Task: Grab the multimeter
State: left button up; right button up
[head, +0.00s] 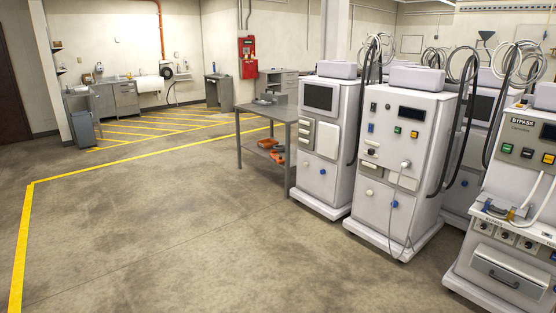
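I cannot make out a multimeter for certain in the head view. A grey metal table (262,110) stands left of the white machines, with small grey items (270,98) on its top, too small to identify. Orange and dark items (272,146) lie on its lower shelf, also too small to name. Neither of my grippers is in view.
White dialysis machines (402,150) with hanging hoses fill the right side; a nearer one (512,190) is at the right edge. Grey benches (115,98) and a red wall box (248,58) are at the back. The concrete floor (170,220) with yellow lines is clear at left and centre.

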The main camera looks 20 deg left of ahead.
aim_at(273, 154)
jog(key=i+j+u, duration=0.35)
jog(key=i, duration=0.3)
jog(key=i+j+u, duration=0.3)
jog(key=i, duration=0.4)
jog(key=i+u, duration=0.35)
jog(key=i, duration=1.45)
jog(key=i+j, duration=0.1)
jog(key=i, duration=1.05)
jog(key=l+z, duration=0.05)
